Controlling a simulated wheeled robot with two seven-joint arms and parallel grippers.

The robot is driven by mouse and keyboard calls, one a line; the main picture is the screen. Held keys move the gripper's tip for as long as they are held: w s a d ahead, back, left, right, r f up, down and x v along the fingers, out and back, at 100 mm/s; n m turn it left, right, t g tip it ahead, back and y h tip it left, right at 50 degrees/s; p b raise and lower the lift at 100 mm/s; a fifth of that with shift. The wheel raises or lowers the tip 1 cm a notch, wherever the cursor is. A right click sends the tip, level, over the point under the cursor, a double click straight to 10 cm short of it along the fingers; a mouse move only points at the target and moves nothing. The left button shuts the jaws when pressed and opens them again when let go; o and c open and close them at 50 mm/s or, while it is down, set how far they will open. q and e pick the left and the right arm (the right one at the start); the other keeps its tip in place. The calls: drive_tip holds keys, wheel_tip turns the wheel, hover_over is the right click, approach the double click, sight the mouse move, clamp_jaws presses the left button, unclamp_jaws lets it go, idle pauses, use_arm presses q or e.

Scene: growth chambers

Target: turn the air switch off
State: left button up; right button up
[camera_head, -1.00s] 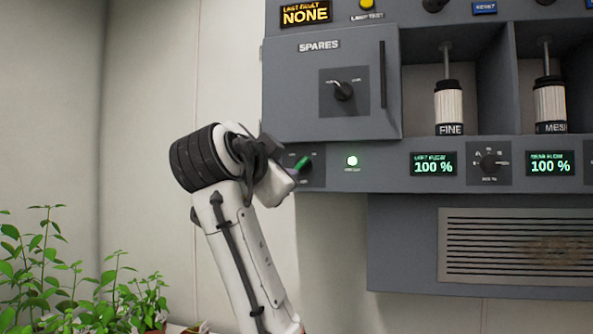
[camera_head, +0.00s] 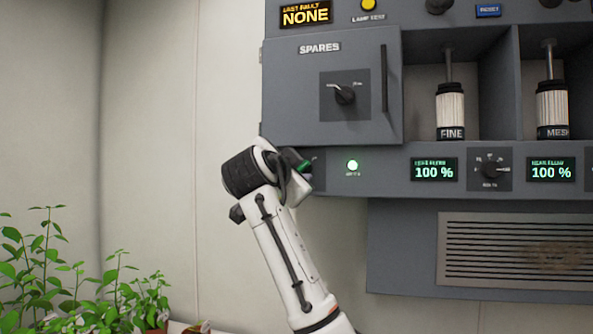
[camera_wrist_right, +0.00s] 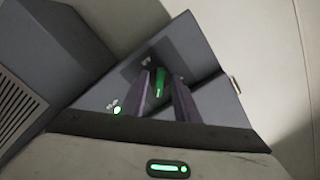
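The air switch (camera_wrist_right: 160,82) is a bright green handle on a dark square plate in the right wrist view. It sits between the two fingertips of my right gripper (camera_wrist_right: 163,78), which are apart, with a gap on each side of the handle. I see no clear contact. In the head view my right gripper (camera_head: 301,174) is at the left end of the lower panel and covers most of the switch plate. A green piece shows there, but I cannot tell if it is the handle. A lit green lamp (camera_head: 352,165) is right of it. My left gripper is not in view.
The SPARES door (camera_head: 300,95) is closed above my right gripper. Flow displays (camera_head: 434,170) reading 100 % and a black dial (camera_head: 490,169) are to the right. A vent grille (camera_head: 490,250) is below. Green plants (camera_head: 60,275) stand at lower left.

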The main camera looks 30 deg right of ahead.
clamp_jaws()
drive_tip(key=shift+n, duration=0.4)
drive_tip(key=n, duration=1.7)
drive_tip(key=shift+s+d, duration=0.25)
drive_tip(key=shift+s, duration=0.05)
drive_tip(key=shift+n, duration=0.3)
unclamp_jaws()
